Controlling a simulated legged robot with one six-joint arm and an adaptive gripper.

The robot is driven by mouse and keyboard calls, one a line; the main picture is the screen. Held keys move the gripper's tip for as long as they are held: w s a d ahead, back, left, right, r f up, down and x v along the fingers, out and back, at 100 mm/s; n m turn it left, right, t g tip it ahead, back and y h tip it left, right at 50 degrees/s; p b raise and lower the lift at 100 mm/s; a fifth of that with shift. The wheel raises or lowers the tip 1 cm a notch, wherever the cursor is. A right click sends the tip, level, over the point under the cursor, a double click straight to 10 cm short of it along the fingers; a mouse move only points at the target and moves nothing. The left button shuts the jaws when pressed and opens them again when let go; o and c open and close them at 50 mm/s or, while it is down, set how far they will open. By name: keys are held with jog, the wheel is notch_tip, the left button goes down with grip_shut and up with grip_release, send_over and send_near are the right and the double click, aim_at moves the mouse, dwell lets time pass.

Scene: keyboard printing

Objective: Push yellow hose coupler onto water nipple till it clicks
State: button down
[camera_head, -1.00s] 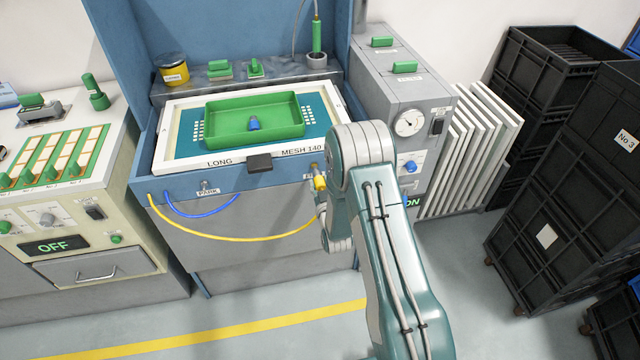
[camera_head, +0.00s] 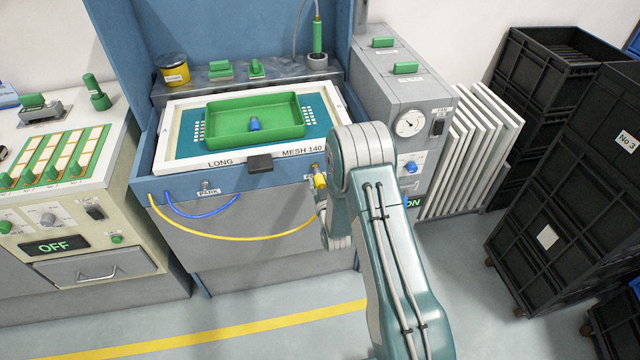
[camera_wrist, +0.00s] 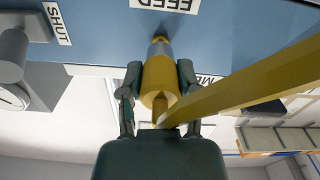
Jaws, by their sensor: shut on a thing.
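The yellow hose coupler (camera_wrist: 157,82) is between the two fingers of my gripper (camera_wrist: 157,85), which is shut on it. Its front end is lined up with the brass-coloured water nipple (camera_wrist: 160,46) on the blue panel by the FEED label (camera_wrist: 165,4). The two meet in the wrist view, but I cannot tell how far the coupler is on. The yellow hose (camera_wrist: 250,80) leaves the coupler's back towards the right. In the head view the coupler (camera_head: 320,181) shows just left of my arm, below the nipple (camera_head: 315,168); my fingers are mostly hidden there.
The yellow hose (camera_head: 235,238) hangs across the blue machine's front, with a blue hose (camera_head: 200,214) above it near the PARK fitting (camera_head: 206,186). A grey gauge cabinet (camera_head: 385,85) stands to the right. The floor in front is clear.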

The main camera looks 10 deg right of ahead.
jog(key=shift+w, duration=0.65)
jog(key=shift+c, duration=1.1)
grip_release()
jog(key=shift+s, duration=2.95)
jog(key=shift+s, duration=0.1)
jog(key=s, duration=1.1)
jog(key=shift+s, duration=0.4)
